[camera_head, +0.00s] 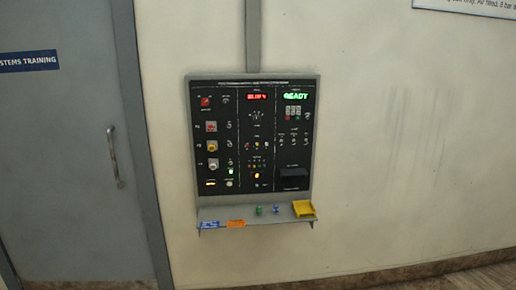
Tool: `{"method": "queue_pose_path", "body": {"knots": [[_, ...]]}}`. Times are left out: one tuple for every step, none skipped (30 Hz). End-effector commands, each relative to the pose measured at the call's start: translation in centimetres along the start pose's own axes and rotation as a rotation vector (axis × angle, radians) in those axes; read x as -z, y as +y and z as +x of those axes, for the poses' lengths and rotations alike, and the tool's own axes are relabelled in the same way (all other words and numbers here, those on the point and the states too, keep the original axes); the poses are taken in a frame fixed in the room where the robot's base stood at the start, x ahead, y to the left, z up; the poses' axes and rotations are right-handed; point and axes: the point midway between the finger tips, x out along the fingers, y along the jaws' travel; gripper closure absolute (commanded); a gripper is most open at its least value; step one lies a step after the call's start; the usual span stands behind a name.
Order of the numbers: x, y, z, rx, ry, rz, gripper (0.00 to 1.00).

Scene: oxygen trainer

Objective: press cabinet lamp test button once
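The cabinet (284,214) is a grey wall unit with a black control panel (274,183) in the middle of the head view. The panel carries many small buttons, switches and lamps. Their labels are too small to read, so I cannot tell which one is the lamp test button. A red digital display (257,96) and a green display (296,96) that seems to read READY are lit near the top. A green-white lamp (230,171) and an orange lamp (211,183) glow at lower left. My gripper is not in view.
A grey shelf (275,221) juts out below the panel. On it are a blue tag (209,225), an orange tag (237,224), small green and blue pieces and a yellow tray (304,208). A grey door (60,170) with a handle is at left.

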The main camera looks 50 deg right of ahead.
Motion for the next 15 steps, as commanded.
{"method": "queue_pose_path", "body": {"knots": [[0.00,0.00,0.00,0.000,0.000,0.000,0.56],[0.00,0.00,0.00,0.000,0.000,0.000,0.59],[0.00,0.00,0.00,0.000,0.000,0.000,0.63],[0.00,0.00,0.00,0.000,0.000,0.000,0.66],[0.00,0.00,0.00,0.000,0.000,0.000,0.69],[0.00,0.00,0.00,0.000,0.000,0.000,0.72],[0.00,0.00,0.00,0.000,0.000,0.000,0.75],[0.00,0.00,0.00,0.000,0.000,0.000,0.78],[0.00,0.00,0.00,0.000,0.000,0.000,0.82],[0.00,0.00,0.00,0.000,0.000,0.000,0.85],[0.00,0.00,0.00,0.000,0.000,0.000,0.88],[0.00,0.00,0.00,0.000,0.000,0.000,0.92],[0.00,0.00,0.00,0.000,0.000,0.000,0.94],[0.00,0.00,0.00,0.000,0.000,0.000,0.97],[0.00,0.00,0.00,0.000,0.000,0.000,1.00]]}}
